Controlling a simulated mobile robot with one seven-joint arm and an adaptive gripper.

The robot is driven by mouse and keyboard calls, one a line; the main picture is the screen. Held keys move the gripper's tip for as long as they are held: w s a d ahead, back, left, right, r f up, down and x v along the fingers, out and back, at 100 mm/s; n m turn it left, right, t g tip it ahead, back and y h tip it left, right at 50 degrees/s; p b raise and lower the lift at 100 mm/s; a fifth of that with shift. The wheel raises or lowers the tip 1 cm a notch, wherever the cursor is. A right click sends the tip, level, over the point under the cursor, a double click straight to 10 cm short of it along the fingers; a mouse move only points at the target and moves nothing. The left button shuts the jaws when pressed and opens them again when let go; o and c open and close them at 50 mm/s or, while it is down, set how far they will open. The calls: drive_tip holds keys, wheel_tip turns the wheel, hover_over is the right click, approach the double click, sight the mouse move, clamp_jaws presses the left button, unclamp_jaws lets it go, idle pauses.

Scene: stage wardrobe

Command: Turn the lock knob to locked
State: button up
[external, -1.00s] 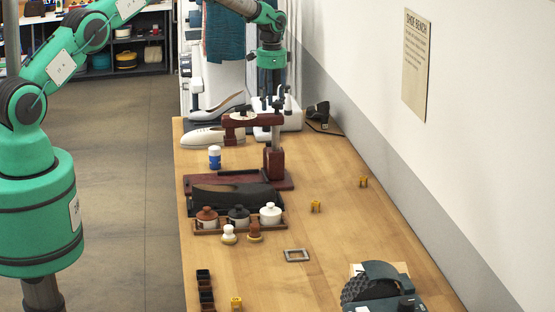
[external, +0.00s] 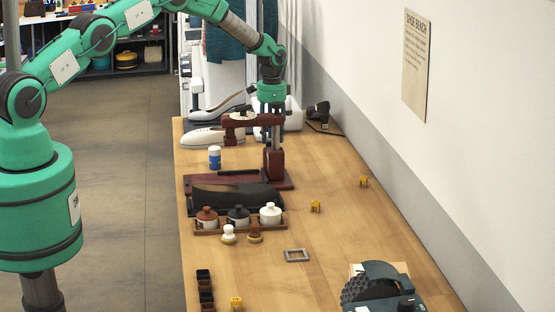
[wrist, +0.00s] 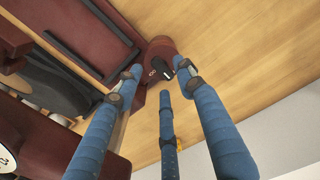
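The lock knob (wrist: 162,69) looks like a small black knob with a pale mark, on the end of the dark red wooden block. A small white symbol sits beside it. The block belongs to the dark red stand (external: 274,166) on the bench, with a post and a top arm. In the wrist view my gripper (wrist: 159,78) has its blue fingers spread around the knob's position. They are open, and no contact with the knob is visible. The knob cannot be made out there.
The stand's top arm (external: 252,120) is close to my fingers. A white shoe (external: 207,137), a blue-white can (external: 215,158) and a tray of lidded pots (external: 238,217) are nearby. Bench to the stand's right is mostly clear, with small yellow pieces (external: 316,206).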

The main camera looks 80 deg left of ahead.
drive_tip(key=shift+f, duration=0.9)
clamp_jaws()
